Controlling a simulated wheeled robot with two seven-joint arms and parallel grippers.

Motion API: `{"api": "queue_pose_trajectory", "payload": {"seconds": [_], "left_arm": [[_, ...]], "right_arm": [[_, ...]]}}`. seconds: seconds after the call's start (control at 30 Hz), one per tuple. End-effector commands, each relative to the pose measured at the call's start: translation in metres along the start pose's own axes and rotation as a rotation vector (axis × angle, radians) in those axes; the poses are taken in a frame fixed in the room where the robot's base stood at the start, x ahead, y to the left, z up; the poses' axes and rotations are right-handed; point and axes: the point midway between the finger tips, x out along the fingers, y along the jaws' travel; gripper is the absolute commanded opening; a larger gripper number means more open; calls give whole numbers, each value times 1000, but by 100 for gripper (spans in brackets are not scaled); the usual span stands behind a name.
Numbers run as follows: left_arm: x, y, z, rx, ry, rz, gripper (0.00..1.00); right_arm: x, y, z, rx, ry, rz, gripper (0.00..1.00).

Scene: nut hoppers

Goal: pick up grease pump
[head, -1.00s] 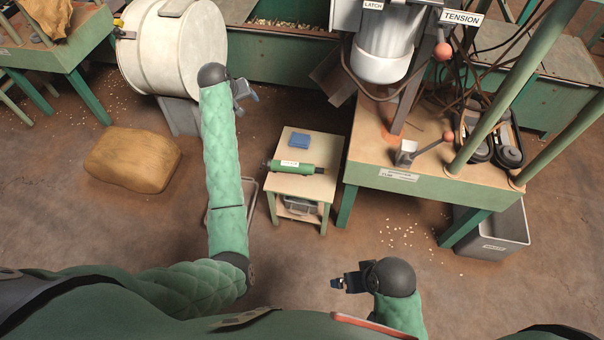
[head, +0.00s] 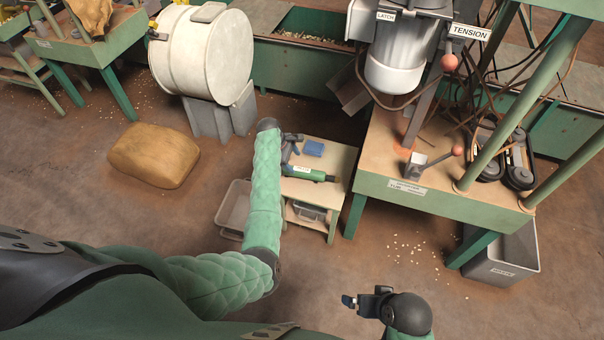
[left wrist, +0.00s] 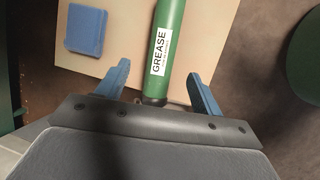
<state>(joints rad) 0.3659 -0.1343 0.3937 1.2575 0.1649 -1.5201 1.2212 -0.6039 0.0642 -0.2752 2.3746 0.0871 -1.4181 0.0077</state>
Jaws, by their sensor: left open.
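The grease pump is a green cylinder (head: 305,173) with a white label, lying on a small wooden side table (head: 342,158). It also shows in the left wrist view (left wrist: 173,70), where its label reads GREASE. My left gripper (head: 292,148) is over the table's left edge, close to the pump's left end. In the left wrist view the gripper's blue fingers (left wrist: 158,92) are open, one on each side of the pump's near end. Whether they are level with the pump I cannot tell. My right gripper (head: 349,301) is low, well away from the table; its jaws are too small to judge.
A folded blue cloth or pad (head: 313,149) lies on the table beside the pump. A grey bin (head: 232,212) stands left of the table. A green-legged workbench (head: 440,190) with a press stands close on the right. A brown sack (head: 153,155) lies on the floor at left.

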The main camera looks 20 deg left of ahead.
Motion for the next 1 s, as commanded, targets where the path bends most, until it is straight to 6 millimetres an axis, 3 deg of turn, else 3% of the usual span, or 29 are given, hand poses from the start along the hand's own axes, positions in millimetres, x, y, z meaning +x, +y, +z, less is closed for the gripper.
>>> {"api": "queue_pose_trajectory", "payload": {"seconds": [0.47,0.77,1.0], "left_arm": [[34,-1,0,-33,0,-2,67],[72,-4,-2,-33,0,-1,67],[78,-4,-2,-32,1,0,67]], "right_arm": [[-3,1,0,1,-4,3,100],[-6,3,0,3,-12,8,100],[-6,3,1,1,-12,8,100]]}}
